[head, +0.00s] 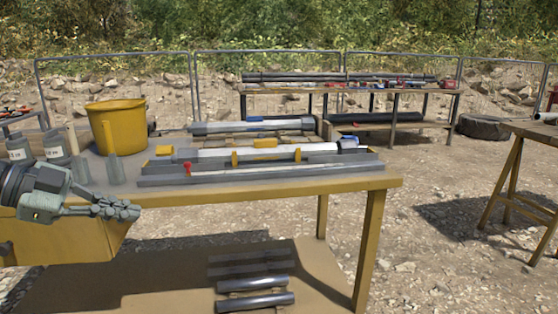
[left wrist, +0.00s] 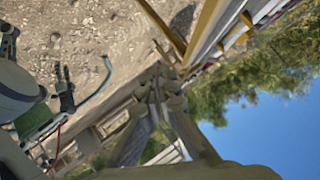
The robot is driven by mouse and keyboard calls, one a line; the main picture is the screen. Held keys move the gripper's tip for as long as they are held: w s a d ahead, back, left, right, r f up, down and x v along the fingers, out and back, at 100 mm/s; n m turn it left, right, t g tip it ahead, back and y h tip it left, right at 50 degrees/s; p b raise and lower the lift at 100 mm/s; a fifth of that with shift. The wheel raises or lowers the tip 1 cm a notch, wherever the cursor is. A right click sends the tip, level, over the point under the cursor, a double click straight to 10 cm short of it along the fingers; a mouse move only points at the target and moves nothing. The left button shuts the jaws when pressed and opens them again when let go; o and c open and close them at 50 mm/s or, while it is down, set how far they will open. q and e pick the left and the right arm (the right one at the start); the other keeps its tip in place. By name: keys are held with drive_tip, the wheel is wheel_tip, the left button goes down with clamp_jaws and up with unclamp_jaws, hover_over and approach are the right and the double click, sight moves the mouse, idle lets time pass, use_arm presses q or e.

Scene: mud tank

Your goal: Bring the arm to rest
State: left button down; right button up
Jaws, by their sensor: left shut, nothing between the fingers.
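My left gripper (head: 128,211) comes in from the left in the head view. Its grey-green fingers are shut with nothing between them, and it is in front of the yellow-edged table (head: 350,186), at about the height of its top. In the left wrist view my left gripper's fingers (left wrist: 158,84) also show close together, with part of the place tilted behind them. My right gripper does not show in the head view.
On the table are a yellow bucket (head: 117,126), grey bottles (head: 58,147) and a grey tray with a long tube (head: 215,155). A back table (head: 350,88) holds long pipes. Another table (head: 535,130) stands at right. Gravel between them is clear.

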use_arm(q)
drive_tip(key=w+a+f+n+t+y, duration=0.3)
drive_tip(key=w+a+f+n+t, duration=0.25)
drive_tip(key=f+t, duration=0.3)
drive_tip(key=s+a+f+n+g+y, duration=0.1)
drive_tip(key=s+a+f+n+y, duration=0.25)
drive_tip(key=f, duration=0.45)
drive_tip(key=s+a+f+n+y, duration=0.2)
drive_tip(key=f+n+y, duration=0.3)
drive_tip(key=f, duration=0.2)
drive_tip(key=s+d+f+n+g+y, duration=0.15)
drive_tip(key=s+f+g, duration=0.25)
drive_tip(key=s+f, duration=0.45)
drive_tip(key=s+d+f+g+h, duration=0.2)
drive_tip(key=s+d+f+g, duration=0.5)
drive_tip(key=s+d+f, duration=0.6)
drive_tip(key=shift+s+f, duration=0.55)
drive_tip(key=shift+f, duration=0.2)
drive_tip(key=shift+d+g, duration=0.1)
drive_tip(key=shift+g, duration=0.15)
